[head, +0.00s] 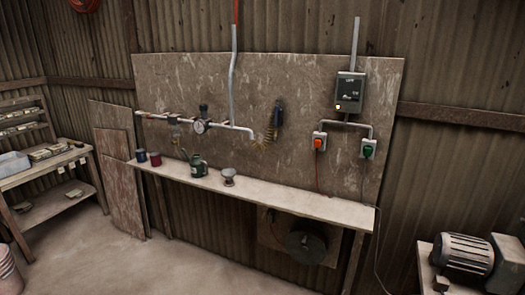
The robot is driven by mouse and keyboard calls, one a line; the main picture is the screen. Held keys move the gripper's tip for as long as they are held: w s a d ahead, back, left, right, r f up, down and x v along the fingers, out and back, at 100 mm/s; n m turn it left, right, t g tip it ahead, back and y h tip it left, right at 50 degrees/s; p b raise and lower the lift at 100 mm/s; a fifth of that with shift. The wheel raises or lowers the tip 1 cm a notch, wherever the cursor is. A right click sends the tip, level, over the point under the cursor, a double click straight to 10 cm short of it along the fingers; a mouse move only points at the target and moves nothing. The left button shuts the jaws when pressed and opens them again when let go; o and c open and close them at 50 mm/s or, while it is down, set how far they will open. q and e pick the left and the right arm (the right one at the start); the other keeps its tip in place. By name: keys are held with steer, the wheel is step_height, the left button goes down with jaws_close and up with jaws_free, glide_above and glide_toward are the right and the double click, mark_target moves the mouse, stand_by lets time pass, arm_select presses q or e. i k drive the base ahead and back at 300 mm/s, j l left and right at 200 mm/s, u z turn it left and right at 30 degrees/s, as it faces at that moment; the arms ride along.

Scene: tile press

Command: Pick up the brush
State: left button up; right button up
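I cannot make out a brush for certain in the head view. A narrow shelf (290,202) along the back wall holds several small things. Among them is a small pale object with a wide top and narrower middle (229,177), too small to name surely. Neither of my grippers is in view.
On the shelf stand a dark blue can (141,155), a red can (155,159) and a green can (197,167). A workbench (45,170) is at left, a motor (463,256) at lower right. The shelf's right half and the floor before it are clear.

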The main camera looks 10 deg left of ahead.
mark_target(78, 144)
steer(key=i+j+u, duration=0.1)
steer(key=i+u, duration=0.25)
steer(key=i, duration=0.2)
steer(key=i+u, duration=0.4)
steer(key=i, duration=0.15)
steer(key=i+l+u, duration=0.35)
steer(key=i, duration=0.15)
steer(key=i+j+u, duration=0.4)
steer(key=i, duration=0.35)
steer(key=i+u, duration=0.45)
steer(key=i, duration=0.3)
steer(key=i+l+u, duration=0.2)
steer(key=i+u, duration=0.2)
steer(key=i, duration=0.35)
steer(key=i+j+z, duration=0.15)
steer(key=i+j, duration=0.2)
steer(key=i, duration=0.2)
steer(key=i+j+z, duration=0.1)
steer(key=i+j, duration=0.3)
steer(key=i, duration=0.1)
